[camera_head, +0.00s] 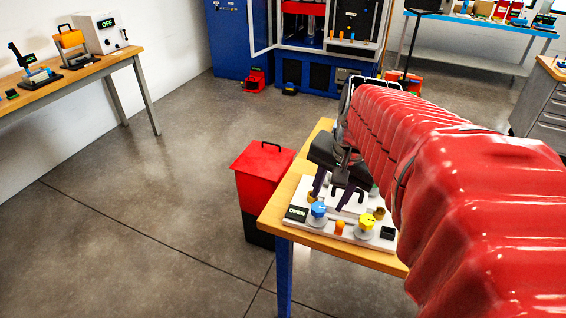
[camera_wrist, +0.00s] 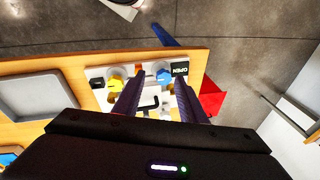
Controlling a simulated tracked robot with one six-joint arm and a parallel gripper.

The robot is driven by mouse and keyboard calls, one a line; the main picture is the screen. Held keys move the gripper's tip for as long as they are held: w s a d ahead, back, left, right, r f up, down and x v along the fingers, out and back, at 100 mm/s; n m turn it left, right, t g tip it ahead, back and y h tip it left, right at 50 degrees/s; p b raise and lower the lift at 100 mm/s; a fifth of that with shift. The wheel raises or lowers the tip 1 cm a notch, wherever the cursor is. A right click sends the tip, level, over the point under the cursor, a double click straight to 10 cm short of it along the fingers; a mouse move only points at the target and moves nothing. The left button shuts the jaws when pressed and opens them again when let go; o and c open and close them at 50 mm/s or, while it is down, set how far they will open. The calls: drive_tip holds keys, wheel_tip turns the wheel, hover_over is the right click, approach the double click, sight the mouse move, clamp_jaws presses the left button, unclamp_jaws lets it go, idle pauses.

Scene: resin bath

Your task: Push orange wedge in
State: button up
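A small orange piece (camera_head: 340,227), which looks like the wedge, sits at the front edge of a white panel (camera_head: 327,235) on a wooden table. It lies between a blue knob (camera_head: 318,210) and a yellow knob (camera_head: 366,221). In the wrist view the orange piece (camera_wrist: 139,70) shows just beyond the tip of one finger. My gripper (camera_head: 331,198) hangs over the panel with two dark purple fingers pointing down. The fingers are apart, with nothing held between them. I cannot tell how far in the orange piece sits. The arm hides part of the panel.
An "OPEN" display (camera_head: 296,214) sits at the panel's left corner. A grey tray (camera_wrist: 40,96) lies on the table beside the panel. A red bin (camera_head: 262,160) stands left of the table. Open floor lies further left, before a bench (camera_head: 95,70) with devices.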

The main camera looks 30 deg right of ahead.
sight(342, 223)
drive_tip(key=s+d+m, duration=0.1)
drive_tip(key=d+m, duration=0.3)
drive_tip(key=d, duration=0.3)
drive_tip(key=shift+s+d+f+g, duration=0.2)
drive_tip(key=shift+f+g, duration=0.1)
drive_tip(key=shift+f, duration=0.15)
drive_tip(key=shift+f+y, duration=0.15)
drive_tip(key=shift+y, duration=0.15)
drive_tip(key=w+f, duration=0.1)
drive_tip(key=f, duration=0.8)
drive_tip(key=w+f, duration=0.1)
drive_tip(key=f, duration=0.3)
drive_tip(key=shift+w+a+f, duration=0.15)
drive_tip(key=shift+w+a, duration=0.05)
drive_tip(key=shift+w, duration=0.1)
drive_tip(key=shift+c, duration=0.2)
clamp_jaws()
